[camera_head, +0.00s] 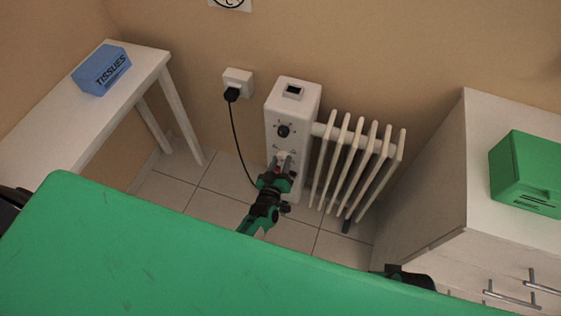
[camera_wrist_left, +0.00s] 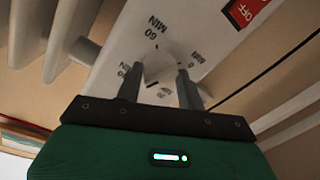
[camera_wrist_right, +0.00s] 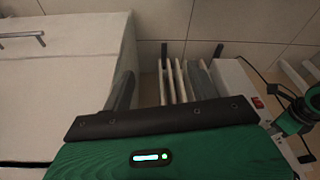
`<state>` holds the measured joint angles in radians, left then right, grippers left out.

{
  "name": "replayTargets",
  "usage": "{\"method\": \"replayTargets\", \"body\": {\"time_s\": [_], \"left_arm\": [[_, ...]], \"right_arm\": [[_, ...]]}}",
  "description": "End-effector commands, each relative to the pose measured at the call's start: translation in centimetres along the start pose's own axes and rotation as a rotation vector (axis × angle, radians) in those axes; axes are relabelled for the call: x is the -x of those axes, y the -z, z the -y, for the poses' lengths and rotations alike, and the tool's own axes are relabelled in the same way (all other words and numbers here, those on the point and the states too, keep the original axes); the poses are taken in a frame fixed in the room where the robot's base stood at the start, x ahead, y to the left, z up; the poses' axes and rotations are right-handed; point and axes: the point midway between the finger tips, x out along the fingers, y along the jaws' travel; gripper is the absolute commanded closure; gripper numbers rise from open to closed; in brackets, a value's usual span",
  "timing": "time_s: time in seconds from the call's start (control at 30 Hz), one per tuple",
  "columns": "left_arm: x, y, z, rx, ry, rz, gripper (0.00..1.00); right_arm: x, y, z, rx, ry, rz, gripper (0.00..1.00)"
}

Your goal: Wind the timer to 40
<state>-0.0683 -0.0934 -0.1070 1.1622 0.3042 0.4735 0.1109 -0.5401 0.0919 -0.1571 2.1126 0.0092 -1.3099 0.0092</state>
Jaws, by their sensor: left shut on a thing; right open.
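The timer is a pale knob with printed minute marks on the white heater's control column (camera_head: 293,95). In the left wrist view, the timer knob (camera_wrist_left: 160,68) sits between my left gripper's fingers (camera_wrist_left: 160,88), with "60 MIN" printed beside it. My left gripper (camera_head: 282,164) also shows in the head view, shut on the knob below a black dial (camera_head: 283,131). The fingers hide part of the scale, and I cannot read the setting. My right gripper (camera_wrist_right: 166,90) is open and empty, in front of the heater's fins; only a dark part of it shows in the head view.
White heater fins (camera_head: 358,165) stand right of the column. A black cord (camera_head: 239,140) runs from the wall plug. A white table with a blue tissue box (camera_head: 102,70) is at left. A white cabinet (camera_head: 428,190) with a green box (camera_head: 525,172) is at right.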

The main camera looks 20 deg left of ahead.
Motion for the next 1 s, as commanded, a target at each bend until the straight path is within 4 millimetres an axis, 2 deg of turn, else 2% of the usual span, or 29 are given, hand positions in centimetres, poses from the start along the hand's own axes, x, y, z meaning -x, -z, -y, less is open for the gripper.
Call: {"method": "replayTargets", "body": {"time_s": [0.43,1.0], "left_arm": [[0.00,-0.14,-0.04,-0.298,-0.002,-0.020,0.84],[0.01,-0.19,-0.01,-0.379,-0.003,-0.025,0.84]], "right_arm": [[-0.95,-0.34,-0.05,0.000,-0.001,0.014,0.40],[-1.07,-0.23,-0.03,0.001,0.000,0.010,0.40]]}}
